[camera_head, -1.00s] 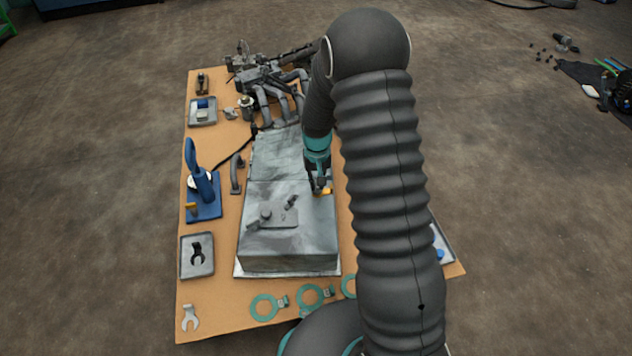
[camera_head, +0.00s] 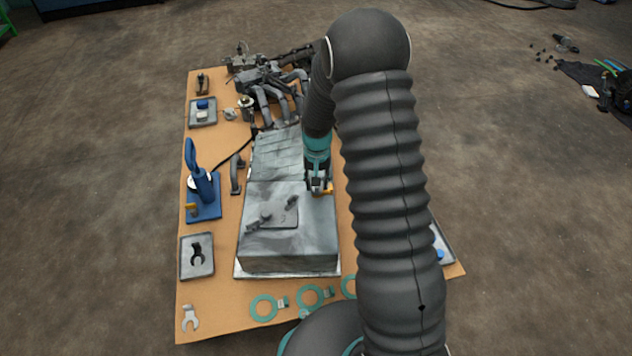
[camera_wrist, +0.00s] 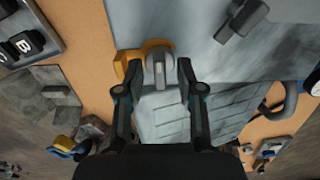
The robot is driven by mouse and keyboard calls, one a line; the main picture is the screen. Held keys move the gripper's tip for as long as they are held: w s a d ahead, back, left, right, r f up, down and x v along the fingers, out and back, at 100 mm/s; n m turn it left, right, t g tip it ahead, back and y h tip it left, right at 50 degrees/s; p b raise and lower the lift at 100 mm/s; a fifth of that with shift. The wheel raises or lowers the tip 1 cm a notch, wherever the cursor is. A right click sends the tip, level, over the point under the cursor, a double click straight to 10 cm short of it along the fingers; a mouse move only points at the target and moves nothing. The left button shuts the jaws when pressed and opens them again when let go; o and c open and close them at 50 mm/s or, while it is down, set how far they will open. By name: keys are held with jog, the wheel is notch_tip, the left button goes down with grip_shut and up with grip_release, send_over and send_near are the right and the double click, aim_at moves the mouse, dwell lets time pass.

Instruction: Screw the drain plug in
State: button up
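The drain plug (camera_wrist: 160,68) is a grey, rounded piece between my fingertips in the wrist view. In the head view my gripper (camera_head: 320,192) points down at the right side of the grey metal housing (camera_head: 288,240), and the yellow fitting (camera_head: 328,190) shows beside the fingertips. The plug is hidden there, and its thread and seat are not visible in either view.
The housing lies on a brown worktable (camera_head: 215,300). Pipes and engine parts (camera_head: 275,85) crowd the far end.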

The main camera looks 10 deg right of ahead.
notch_tip(320, 180, up, 12)
dwell(0.5)
dwell(0.4)
jog(key=s+r+n+t+p, duration=0.2)
jog(key=s+r+t+p, duration=0.3)
jog(key=s+r, duration=2.1)
jog(key=s+p, duration=0.1)
jog(key=s, duration=0.2)
jog(key=shift+s+a+n+t, duration=0.15)
jog(key=shift+s+n+t, duration=0.15)
jog(key=shift+s, duration=0.05)
